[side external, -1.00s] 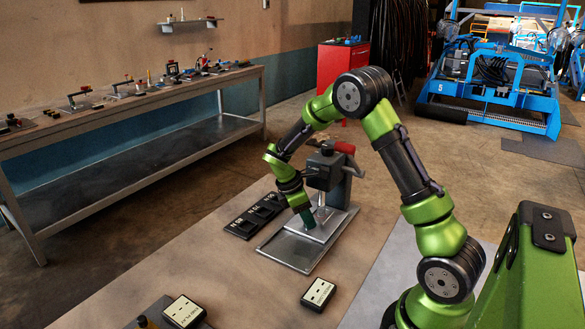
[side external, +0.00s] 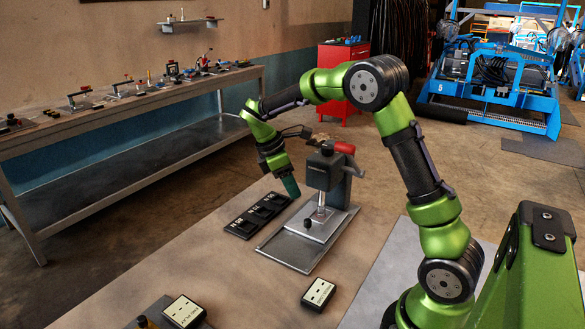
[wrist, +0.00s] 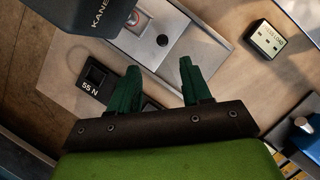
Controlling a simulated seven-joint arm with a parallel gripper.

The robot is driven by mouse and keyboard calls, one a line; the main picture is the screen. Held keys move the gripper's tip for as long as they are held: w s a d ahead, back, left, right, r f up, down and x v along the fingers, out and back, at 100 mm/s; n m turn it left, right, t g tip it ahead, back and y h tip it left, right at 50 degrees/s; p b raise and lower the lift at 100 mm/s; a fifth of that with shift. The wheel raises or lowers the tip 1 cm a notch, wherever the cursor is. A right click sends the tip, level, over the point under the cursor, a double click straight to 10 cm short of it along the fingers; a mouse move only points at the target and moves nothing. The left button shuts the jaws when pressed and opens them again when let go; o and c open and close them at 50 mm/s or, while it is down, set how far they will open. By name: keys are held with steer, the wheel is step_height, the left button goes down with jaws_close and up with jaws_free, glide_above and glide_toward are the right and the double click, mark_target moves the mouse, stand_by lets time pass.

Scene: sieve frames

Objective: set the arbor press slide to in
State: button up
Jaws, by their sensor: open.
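The arbor press (side external: 327,168) stands upright on the table, with a grey head, a red-capped lever and a bright ram. Its slide (side external: 322,228) is a pale plate on the grey base tray (side external: 290,252), under the ram, with a black knob (side external: 307,224) at its near end. In the wrist view the press head (wrist: 85,15) is at top left and the knob (wrist: 162,40) lies beyond the fingertips. My gripper (side external: 292,188) is above and left of the slide, apart from it. In the wrist view its green fingers (wrist: 158,80) are spread and empty.
Black weight blocks (side external: 258,214) lie left of the press; one reads 55 N in the wrist view (wrist: 95,78). Two small labelled boxes (side external: 318,292) (side external: 184,311) sit at the front. Table between them and the press is clear.

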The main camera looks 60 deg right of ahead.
steer(key=v, duration=0.5)
steer(key=s+a+r+m+t+y, duration=0.2)
steer(key=s+a+m+t, duration=0.3)
steer(key=s+a, duration=0.3)
steer(key=s+a+r+m+t+y, duration=0.3)
steer(key=s+a+m+t, duration=0.2)
steer(key=s+a+m, duration=0.3)
steer(key=shift+s, duration=0.7)
